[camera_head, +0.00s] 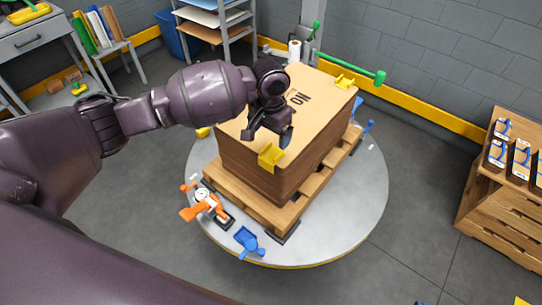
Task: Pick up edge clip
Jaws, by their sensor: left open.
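A yellow edge clip (270,156) sits on the near top edge of a tall stack of brown sheets (305,105). A second yellow edge clip (345,81) sits on the far right top edge of the stack. My left gripper (268,140) hangs over the top of the stack, just above and beside the near clip. It is open and empty, and I cannot tell whether a finger touches the clip. A small yellow piece (203,132) shows at the left of the stack, partly hidden by my left arm. My right gripper is not in view.
The stack rests on a wooden pallet (245,198) on a round grey turntable (345,215). An orange tool (203,205) and a blue tool (248,241) lie at its front. A green-handled bar (350,69) extends behind the stack. A wooden cabinet (495,215) stands at right.

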